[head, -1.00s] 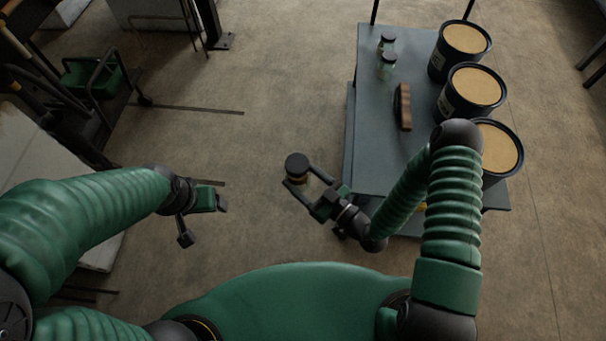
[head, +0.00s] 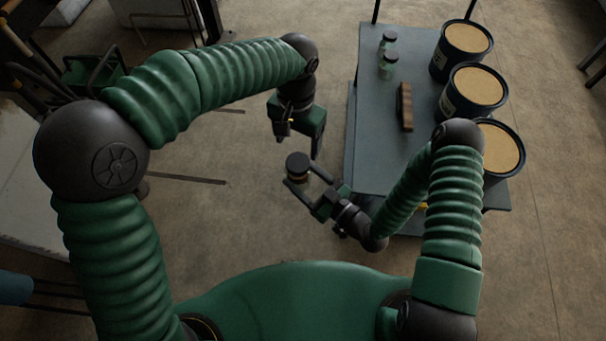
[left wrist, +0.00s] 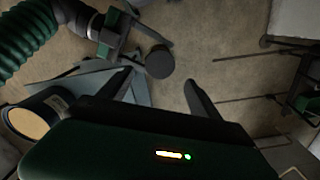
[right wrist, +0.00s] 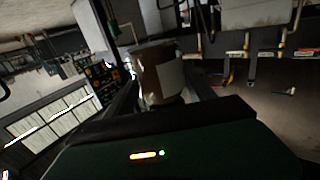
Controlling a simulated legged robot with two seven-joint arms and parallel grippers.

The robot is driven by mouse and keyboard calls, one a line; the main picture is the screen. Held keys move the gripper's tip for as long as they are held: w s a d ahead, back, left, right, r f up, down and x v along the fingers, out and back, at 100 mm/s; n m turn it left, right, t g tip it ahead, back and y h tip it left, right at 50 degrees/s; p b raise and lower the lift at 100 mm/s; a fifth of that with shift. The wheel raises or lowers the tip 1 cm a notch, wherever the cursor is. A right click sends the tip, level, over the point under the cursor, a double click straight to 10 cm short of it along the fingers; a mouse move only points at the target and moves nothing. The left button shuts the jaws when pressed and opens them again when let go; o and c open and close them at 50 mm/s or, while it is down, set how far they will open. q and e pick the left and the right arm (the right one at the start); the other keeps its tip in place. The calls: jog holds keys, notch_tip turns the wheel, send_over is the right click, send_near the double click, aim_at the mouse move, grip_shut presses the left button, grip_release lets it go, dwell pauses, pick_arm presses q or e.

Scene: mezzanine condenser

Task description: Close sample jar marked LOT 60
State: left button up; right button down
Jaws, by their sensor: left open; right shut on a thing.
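My right gripper (head: 305,197) is shut on a jar (head: 297,178) with a dark round lid (head: 297,164) on top, held upright over the floor beside the cart. In the right wrist view the jar (right wrist: 158,72) looks brownish with a pale label (right wrist: 170,78); its writing cannot be read. I cannot tell how tightly the lid sits. My left gripper (head: 298,146) is open and empty, pointing down just beyond the jar. In the left wrist view the lid (left wrist: 160,62) shows between and beyond the open fingers, apart from them.
A blue-grey cart (head: 375,150) stands at right. A green container (head: 85,70) is at the far left. Floor between is open.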

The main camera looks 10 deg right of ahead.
aim_at(298, 162)
pick_arm(q)
notch_tip(298, 162, down, 8)
dwell(0.5)
jog(key=c, duration=1.5)
jog(key=o, duration=1.6)
jog(key=shift+o, duration=0.2)
jog(key=shift+r, duration=0.1)
